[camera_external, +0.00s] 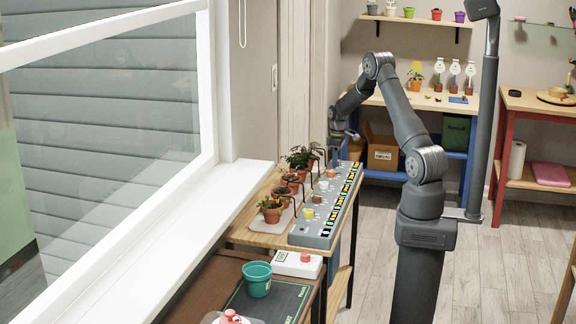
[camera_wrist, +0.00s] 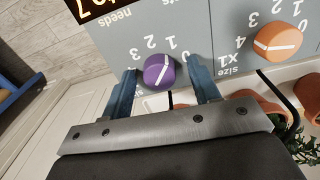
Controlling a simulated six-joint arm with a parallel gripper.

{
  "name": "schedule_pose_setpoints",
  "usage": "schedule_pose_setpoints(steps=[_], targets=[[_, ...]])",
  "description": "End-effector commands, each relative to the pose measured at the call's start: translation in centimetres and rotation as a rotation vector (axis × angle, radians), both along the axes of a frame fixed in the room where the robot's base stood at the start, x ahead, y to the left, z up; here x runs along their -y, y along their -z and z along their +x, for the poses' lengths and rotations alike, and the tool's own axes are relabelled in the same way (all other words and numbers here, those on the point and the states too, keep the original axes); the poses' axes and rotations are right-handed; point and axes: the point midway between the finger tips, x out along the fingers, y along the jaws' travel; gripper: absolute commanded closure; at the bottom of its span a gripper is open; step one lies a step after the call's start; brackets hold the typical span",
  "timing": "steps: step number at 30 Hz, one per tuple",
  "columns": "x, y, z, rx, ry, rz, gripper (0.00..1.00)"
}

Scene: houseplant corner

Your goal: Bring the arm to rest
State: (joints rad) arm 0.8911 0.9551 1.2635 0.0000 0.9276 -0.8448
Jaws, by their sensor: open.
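My gripper (camera_external: 337,156) is at the far end of the long grey control panel (camera_external: 312,232), low over its surface. In the wrist view my gripper (camera_wrist: 163,70) is open. Its two blue fingers stand on either side of a purple knob (camera_wrist: 158,72) with a white pointer line. Gaps show between the knob and both fingers. Whether the fingertips touch the panel I cannot tell. The arm is bent, reaching from its column toward the panel.
Several potted plants (camera_external: 270,209) stand left of the panel under thin black stalks. An orange knob (camera_wrist: 278,41) is to the right of the purple one. A teal pot (camera_external: 257,279) and a white box with a red button (camera_external: 297,264) are nearer. Floor (camera_external: 490,270) at right is clear.

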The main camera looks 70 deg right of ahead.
Motion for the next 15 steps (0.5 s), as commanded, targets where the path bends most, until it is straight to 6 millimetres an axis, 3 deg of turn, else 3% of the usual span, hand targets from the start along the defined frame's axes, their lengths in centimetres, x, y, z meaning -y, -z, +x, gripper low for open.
schedule_pose_setpoints(steps=[15], targets=[[0.11,-0.37,0.09,0.004,-0.425,-0.003,0.44]])
